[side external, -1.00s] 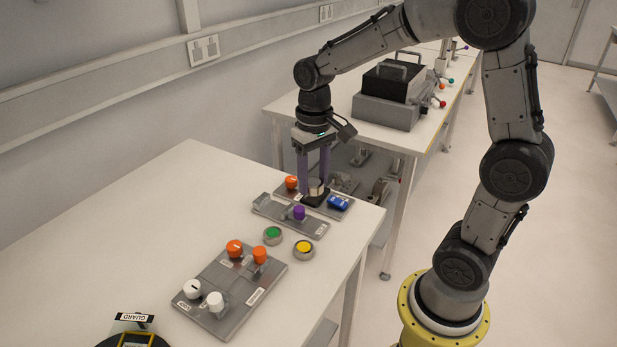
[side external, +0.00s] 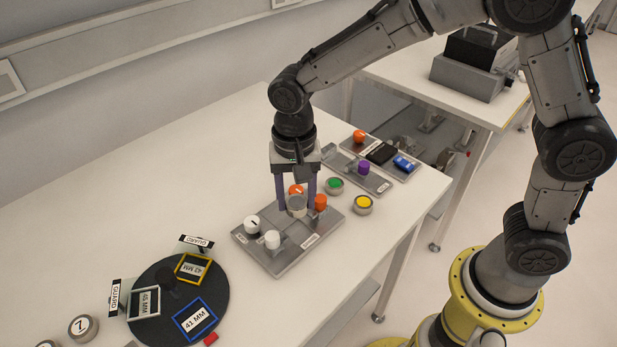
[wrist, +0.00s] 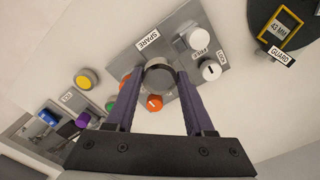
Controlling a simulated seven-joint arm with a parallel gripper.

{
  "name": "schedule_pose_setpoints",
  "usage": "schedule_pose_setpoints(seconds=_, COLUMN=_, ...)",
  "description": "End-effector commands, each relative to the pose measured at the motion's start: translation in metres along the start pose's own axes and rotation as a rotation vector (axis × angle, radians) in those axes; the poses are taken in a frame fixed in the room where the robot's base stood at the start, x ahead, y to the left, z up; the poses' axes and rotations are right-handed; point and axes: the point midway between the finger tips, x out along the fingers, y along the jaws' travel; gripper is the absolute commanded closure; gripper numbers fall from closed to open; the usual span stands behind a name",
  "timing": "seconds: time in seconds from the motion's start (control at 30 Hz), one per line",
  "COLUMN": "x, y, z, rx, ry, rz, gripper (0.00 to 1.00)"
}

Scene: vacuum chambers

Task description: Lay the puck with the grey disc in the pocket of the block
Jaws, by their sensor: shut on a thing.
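My gripper (side external: 297,207) is shut on a round metal puck with a grey top (side external: 297,201). The puck is over the grey plate with orange and white knobs (side external: 262,259), between the two orange knobs. In the wrist view the puck (wrist: 158,76) sits between the fingertips of my gripper (wrist: 154,80). I cannot tell whether it touches the plate. A black block (side external: 381,153) sits on a plate farther back, between an orange knob and a blue part. I cannot make out a pocket in it.
Pucks with green (side external: 334,185) and yellow (side external: 363,204) discs stand right of the plate. A purple knob (side external: 363,168) is on a narrow plate behind them. A dark turntable (side external: 215,285) with framed millimetre labels and GUARD signs is at front left.

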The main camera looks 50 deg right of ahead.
Motion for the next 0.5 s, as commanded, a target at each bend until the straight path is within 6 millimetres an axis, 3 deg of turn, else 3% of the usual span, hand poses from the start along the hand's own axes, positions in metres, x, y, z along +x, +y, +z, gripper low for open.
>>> schedule_pose_setpoints(seconds=0.5, x=0.0063, y=0.0001, z=0.0001, rx=-0.001, ry=0.0, rz=0.0, gripper=1.0)
